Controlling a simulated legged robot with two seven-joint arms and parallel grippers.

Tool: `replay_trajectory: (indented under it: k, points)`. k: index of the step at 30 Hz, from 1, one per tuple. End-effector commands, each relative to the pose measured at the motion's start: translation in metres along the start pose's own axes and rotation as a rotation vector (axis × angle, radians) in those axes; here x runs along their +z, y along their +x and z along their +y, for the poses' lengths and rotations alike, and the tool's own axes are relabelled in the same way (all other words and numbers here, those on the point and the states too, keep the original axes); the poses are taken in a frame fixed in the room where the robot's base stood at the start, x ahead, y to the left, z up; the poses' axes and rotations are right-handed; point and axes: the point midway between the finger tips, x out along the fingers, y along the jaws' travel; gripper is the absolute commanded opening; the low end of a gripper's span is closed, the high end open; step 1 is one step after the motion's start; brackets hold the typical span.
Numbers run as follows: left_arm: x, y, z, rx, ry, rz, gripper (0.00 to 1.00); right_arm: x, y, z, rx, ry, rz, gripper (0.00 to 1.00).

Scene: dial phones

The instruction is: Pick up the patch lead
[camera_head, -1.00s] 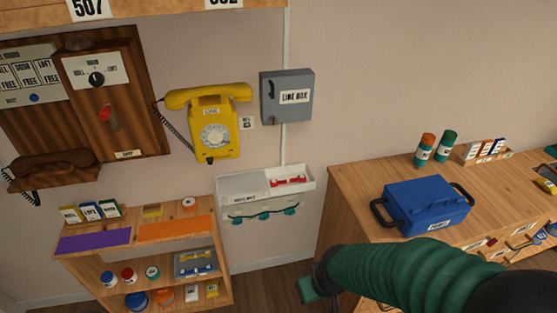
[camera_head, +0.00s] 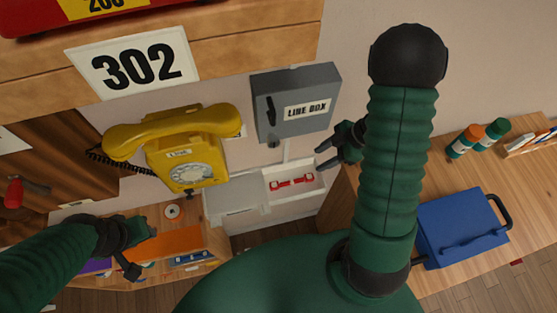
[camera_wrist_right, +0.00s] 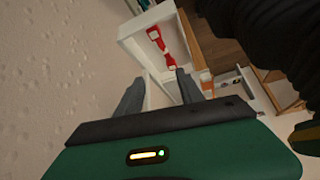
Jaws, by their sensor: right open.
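In the right wrist view my right gripper's fingers (camera_wrist_right: 160,80) point toward the tray. My left gripper (camera_head: 142,252) has its fingers apart, over the low shelf at lower left.
The grey line box (camera_head: 296,105) hangs just above the tray, left of my right gripper. A yellow dial phone (camera_head: 185,160) hangs to its left. A wooden cabinet (camera_head: 445,182) with a blue toolbox (camera_head: 462,230) and several small items stands at right.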

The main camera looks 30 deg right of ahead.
Motion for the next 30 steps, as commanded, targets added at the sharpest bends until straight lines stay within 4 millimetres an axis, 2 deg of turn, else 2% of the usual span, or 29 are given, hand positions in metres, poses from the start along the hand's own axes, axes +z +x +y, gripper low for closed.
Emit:
replay_trajectory:
  k: [2,4,12,15,20,27,30]
  points:
    - [0.000,0.000,0.000,0.000,0.001,-0.001,0.36,0.006,0.002,-0.011,-0.038,-0.003,0.007,0.44]
    - [0.001,0.004,0.000,0.000,0.001,-0.001,0.36,0.008,0.013,-0.013,-0.047,-0.005,0.011,0.44]
    - [0.005,0.018,0.001,0.000,0.002,-0.001,0.36,0.003,0.088,-0.014,-0.049,-0.008,0.006,0.44]
    - [0.005,0.021,0.001,0.000,0.001,-0.001,0.36,0.001,0.107,-0.015,-0.046,-0.009,0.005,0.44]
    - [0.006,0.023,0.000,0.000,0.001,0.000,0.36,0.001,0.122,-0.014,-0.045,-0.010,0.006,0.44]
    - [0.007,0.029,0.000,0.000,0.001,0.000,0.36,0.002,0.162,-0.012,-0.045,-0.007,0.008,0.44]
    - [0.007,0.029,0.000,0.000,0.001,0.000,0.36,0.001,0.168,-0.012,-0.043,-0.008,0.006,0.44]
